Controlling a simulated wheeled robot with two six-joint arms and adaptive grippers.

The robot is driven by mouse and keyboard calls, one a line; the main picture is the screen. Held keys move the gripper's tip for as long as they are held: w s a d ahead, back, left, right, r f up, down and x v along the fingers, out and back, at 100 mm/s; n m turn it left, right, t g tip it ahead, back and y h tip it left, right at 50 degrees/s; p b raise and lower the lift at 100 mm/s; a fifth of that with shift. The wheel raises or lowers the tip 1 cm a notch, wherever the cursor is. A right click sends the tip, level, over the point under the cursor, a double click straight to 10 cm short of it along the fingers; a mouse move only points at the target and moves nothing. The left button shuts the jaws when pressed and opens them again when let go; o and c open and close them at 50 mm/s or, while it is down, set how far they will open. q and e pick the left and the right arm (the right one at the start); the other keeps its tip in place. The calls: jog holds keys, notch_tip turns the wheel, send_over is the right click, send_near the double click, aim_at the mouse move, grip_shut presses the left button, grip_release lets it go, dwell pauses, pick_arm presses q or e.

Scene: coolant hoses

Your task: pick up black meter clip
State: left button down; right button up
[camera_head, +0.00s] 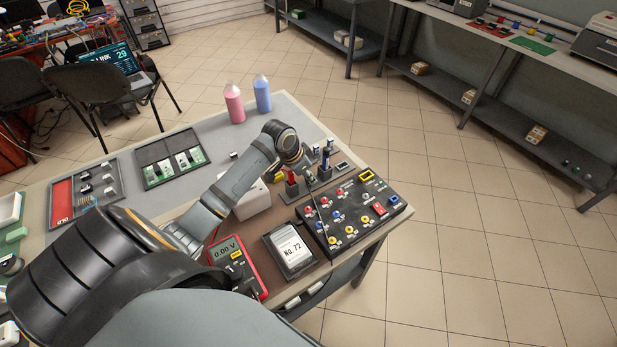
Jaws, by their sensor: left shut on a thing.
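My left arm reaches across the table from the lower left and bends downward at the far side. Its gripper (311,181) is small in the camera_head view, above the edge of the black panel and beside a grey holder. It is shut on the black meter clip, which is mostly hidden by the fingers. A thin dark line runs down from the gripper over the panel. A red clip (291,178) stands upright in the grey holder just left of the gripper. The red multimeter (237,264) lies near the front and reads 0.00 V. My right gripper is out of view.
The black panel (375,232) with red, blue and yellow terminals lies right of the gripper. A case labelled No. 72 (290,250) lies left of it. A pink bottle (234,104) and a blue bottle (262,94) stand behind. The table's right edge is close.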

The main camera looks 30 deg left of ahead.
pick_arm(q)
jog(key=shift+r, duration=0.2)
notch_tip(320, 180, up, 2)
jog(key=shift+w+r+b, duration=0.1)
jog(key=shift+r+b, duration=0.05)
jog(key=shift+b, duration=0.15)
jog(key=s+d+r+p, duration=0.5)
jog(key=s+r, duration=0.5)
jog(key=s, duration=0.3)
jog(key=shift+d+r+p, duration=0.2)
jog(key=shift+p, duration=0.7)
jog(key=shift+r, duration=0.1)
